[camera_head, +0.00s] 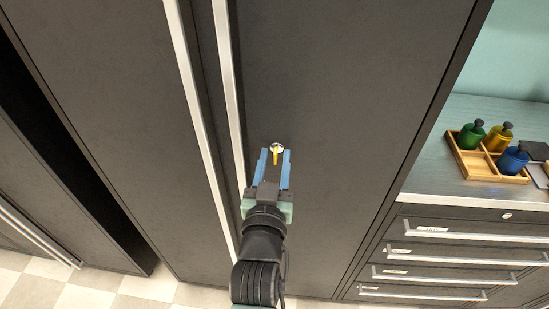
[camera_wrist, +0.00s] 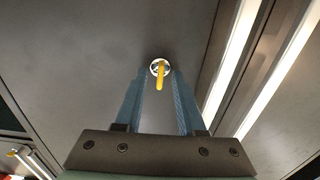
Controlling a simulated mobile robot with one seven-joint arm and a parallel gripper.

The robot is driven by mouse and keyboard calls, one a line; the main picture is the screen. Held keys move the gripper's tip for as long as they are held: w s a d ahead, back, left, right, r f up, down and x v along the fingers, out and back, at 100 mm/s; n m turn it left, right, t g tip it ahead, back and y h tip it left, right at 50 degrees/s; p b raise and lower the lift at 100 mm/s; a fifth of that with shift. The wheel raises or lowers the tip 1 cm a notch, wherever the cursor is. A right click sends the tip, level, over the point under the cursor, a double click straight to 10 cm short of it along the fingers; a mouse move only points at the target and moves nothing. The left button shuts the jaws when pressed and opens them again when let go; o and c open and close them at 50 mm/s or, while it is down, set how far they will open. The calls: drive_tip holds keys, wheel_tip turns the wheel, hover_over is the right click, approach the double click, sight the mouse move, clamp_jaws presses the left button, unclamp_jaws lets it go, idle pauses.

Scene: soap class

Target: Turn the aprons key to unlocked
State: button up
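A yellow key (camera_head: 276,156) sits in a round silver lock (camera_head: 279,147) on the dark cabinet door, right of the long silver handles. In the wrist view the key (camera_wrist: 160,80) hangs down from the lock face (camera_wrist: 160,67), nearly vertical. My gripper (camera_head: 274,155) is open, with its two blue fingers on either side of the key in the head view. In the wrist view the gripper (camera_wrist: 160,82) shows a clear gap between each finger and the key. I cannot read any label on the lock.
Two long silver handles (camera_head: 231,120) run just left of my gripper. At the right, a counter holds a wooden tray (camera_head: 466,162) with green, yellow and blue bottles. Drawers with bar handles (camera_head: 460,236) are below. The door around the lock is flat and clear.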

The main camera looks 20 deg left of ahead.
clamp_jaws()
idle(1.5)
